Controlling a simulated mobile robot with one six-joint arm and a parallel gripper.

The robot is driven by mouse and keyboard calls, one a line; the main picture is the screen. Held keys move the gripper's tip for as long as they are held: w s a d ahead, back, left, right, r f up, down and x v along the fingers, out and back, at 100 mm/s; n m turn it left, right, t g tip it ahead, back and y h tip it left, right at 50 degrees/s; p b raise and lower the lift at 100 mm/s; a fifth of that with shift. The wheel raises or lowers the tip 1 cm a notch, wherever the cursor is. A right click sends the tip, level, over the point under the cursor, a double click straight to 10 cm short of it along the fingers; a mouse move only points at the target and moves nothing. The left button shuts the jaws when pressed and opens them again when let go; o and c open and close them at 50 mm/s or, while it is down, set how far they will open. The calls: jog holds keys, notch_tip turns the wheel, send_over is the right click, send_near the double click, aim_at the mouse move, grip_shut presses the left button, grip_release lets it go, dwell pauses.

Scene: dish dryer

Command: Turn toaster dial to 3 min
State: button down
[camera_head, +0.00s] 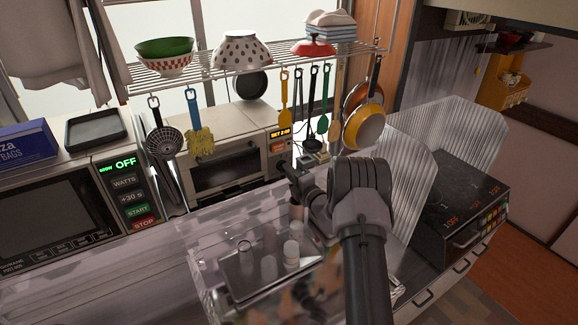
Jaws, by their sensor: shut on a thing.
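The toaster oven (222,132) stands on the counter below the wire shelf, its front facing me. A small lit display (281,133) at the right of its front reads "SET" and what looks like 2:02, though the digits are tiny. An orange-red label or button (278,147) sits just below it. My gripper (285,168) is at the lower right of the toaster's front, below the display, shut on the toaster dial. The dial itself is mostly hidden by the gripper, so its pointer cannot be read. My arm reaches in from the lower right.
Utensils, including a green spatula (323,114), hang from the wire shelf (200,76) close above the toaster front. A microwave (58,215) reading OFF stands at left. A clear rack with a tray (240,285) is in front. A stove (465,205) is at right.

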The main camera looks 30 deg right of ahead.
jog(key=shift+m+p, duration=1.1)
jog(key=shift+m, duration=1.2)
jog(key=shift+f, duration=0.1)
jog(key=c, duration=1.5)
grip_release()
jog(key=s, duration=1.7)
jog(key=shift+s+p, duration=0.2)
jog(key=shift+p, duration=0.2)
